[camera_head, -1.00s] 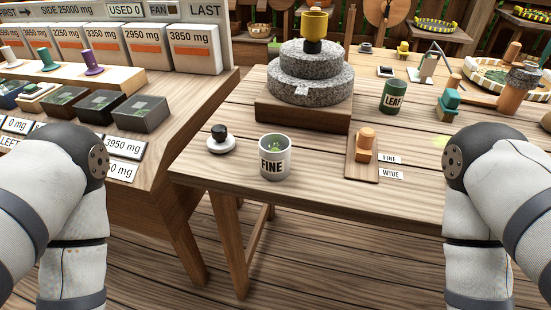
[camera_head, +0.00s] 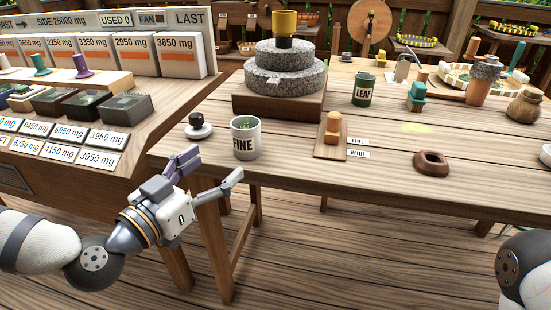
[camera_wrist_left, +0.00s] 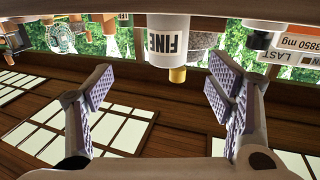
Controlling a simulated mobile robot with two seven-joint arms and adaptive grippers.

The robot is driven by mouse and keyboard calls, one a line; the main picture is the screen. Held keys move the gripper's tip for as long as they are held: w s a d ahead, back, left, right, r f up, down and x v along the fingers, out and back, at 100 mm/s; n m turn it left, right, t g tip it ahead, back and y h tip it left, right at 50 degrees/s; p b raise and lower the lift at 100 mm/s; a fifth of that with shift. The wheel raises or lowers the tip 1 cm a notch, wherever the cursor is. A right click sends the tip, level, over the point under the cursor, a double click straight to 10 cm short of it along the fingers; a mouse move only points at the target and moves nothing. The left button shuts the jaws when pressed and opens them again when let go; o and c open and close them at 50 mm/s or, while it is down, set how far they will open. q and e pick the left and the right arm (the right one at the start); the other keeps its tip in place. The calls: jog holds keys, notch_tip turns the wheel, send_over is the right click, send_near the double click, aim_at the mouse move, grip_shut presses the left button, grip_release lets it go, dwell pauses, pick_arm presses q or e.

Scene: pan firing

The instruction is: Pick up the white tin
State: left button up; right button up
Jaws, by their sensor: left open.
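The white tin (camera_head: 245,147) labelled FINE stands upright and open-topped near the front left edge of the wooden table, with something green inside. My left gripper (camera_head: 212,170) is in front of and below the tin, just off the table's front edge, with its fingers spread and nothing between them. In the left wrist view the white tin (camera_wrist_left: 167,30) appears upside down at the top, beyond and between the open fingers (camera_wrist_left: 160,88); they do not touch it. My right gripper is out of sight; only part of my right arm shows at the right edge.
A white lid with a black knob (camera_head: 198,128) lies left of the tin. A stone mill (camera_head: 285,70) on a wooden block stands behind.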

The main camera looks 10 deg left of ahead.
aim_at(237, 140)
pick_arm(q)
jog(key=x, duration=0.8)
jog(key=a+b+x, duration=0.1)
jog(key=x, duration=0.3)
jog(key=shift+w+r, duration=0.15)
jog(key=shift+w, duration=0.1)
jog(key=shift+a, duration=0.1)
jog(key=shift+c, duration=0.6)
jog(key=c, duration=1.3)
jog(key=shift+r, duration=0.1)
